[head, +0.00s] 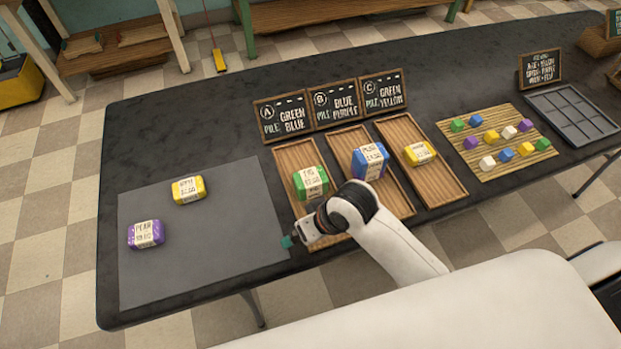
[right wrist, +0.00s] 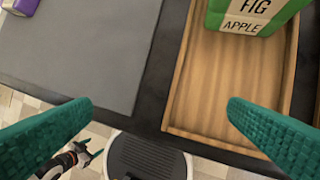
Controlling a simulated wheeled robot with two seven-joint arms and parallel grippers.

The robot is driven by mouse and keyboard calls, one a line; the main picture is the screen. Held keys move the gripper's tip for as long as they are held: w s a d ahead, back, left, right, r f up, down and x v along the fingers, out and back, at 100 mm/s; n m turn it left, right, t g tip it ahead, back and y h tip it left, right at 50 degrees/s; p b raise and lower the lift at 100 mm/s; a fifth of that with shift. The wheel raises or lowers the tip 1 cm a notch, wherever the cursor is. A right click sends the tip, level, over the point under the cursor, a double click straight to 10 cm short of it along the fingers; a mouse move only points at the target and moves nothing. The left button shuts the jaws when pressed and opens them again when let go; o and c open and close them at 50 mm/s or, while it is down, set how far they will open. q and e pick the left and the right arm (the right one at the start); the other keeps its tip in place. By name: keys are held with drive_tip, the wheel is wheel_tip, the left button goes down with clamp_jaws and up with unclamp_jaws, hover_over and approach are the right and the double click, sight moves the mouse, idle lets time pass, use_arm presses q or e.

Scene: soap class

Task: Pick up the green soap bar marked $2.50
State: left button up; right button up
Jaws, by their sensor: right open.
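My right gripper (head: 289,241) is open and empty near the front of that tray, apart from the bar. Its teal fingers (right wrist: 163,115) are spread wide. My left gripper (right wrist: 84,158) shows small and low in the wrist view; its jaws are unclear.
Blue soap (head: 370,161) and yellow soap (head: 420,152) lie in the neighbouring trays. A grey mat (head: 215,250) holds purple soap (head: 146,234) and another yellow soap (head: 188,189). Signs (head: 333,105) stand behind the trays. Coloured cubes lie on a bamboo mat (head: 484,173) to the right.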

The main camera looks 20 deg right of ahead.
drive_tip(key=w+a+r+g, duration=0.1)
drive_tip(key=w+a+r, duration=0.1)
drive_tip(key=w+r, duration=0.4)
drive_tip(key=m+g+h, duration=0.1)
drive_tip(key=m+h, duration=0.1)
drive_tip(key=h, duration=0.1)
approach(311, 177)
drive_tip(key=f, duration=0.3)
drive_tip(key=shift+a+f, duration=0.3)
drive_tip(key=shift+a, duration=0.05)
drive_tip(key=shift+w+d+f+p, duration=0.1)
drive_tip(key=shift+w+f+p, duration=0.05)
drive_tip(key=shift+f, duration=0.75)
drive_tip(key=shift+w+f+p, duration=0.15)
drive_tip(key=shift+w+f, duration=0.05)
drive_tip(key=shift+f, duration=0.75)
drive_tip(key=shift+w+d+f+p, duration=0.1)
drive_tip(key=shift+w+f+p, duration=0.05)
drive_tip(key=shift+f, duration=0.75)
